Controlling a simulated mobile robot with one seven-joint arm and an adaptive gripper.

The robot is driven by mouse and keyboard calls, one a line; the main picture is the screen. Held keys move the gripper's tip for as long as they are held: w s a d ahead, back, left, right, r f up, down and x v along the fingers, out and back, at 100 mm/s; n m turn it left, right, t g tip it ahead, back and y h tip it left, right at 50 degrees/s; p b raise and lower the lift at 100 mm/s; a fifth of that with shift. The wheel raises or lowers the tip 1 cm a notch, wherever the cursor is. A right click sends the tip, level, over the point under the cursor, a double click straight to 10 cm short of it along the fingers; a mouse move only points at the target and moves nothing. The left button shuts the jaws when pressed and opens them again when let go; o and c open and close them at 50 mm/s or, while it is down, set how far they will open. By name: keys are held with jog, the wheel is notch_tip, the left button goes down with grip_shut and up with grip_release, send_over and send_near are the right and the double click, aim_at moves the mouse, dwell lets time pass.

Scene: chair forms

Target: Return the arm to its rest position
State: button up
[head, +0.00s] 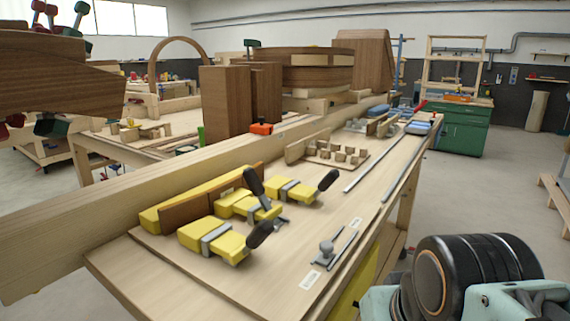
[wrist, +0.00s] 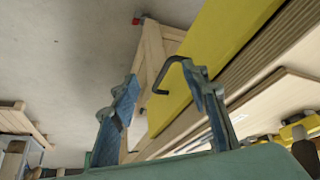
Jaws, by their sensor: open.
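My gripper (wrist: 165,103) shows in the wrist view with its two blue-grey fingers spread apart. It is open and nothing is held between the fingers. Behind the fingers are a wooden leg frame and a yellow panel (wrist: 205,55) along the bench side. A dark bent hook (wrist: 168,72) shows near the right finger. In the head view part of my arm is at the lower right, beside the workbench (head: 120,262); the gripper itself is not visible there.
Yellow clamping blocks with black handles (head: 215,238) sit on the bench board. A small metal fixture (head: 326,252) lies near its right edge. Brown wood forms (head: 225,105) stand farther back. A green cabinet (head: 452,133) is at the back right. The floor right of the bench is mostly clear.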

notch_tip(320, 180, up, 26)
jog(key=p, duration=2.3)
jog(key=shift+f, duration=0.25)
jog(key=shift+a, duration=0.1)
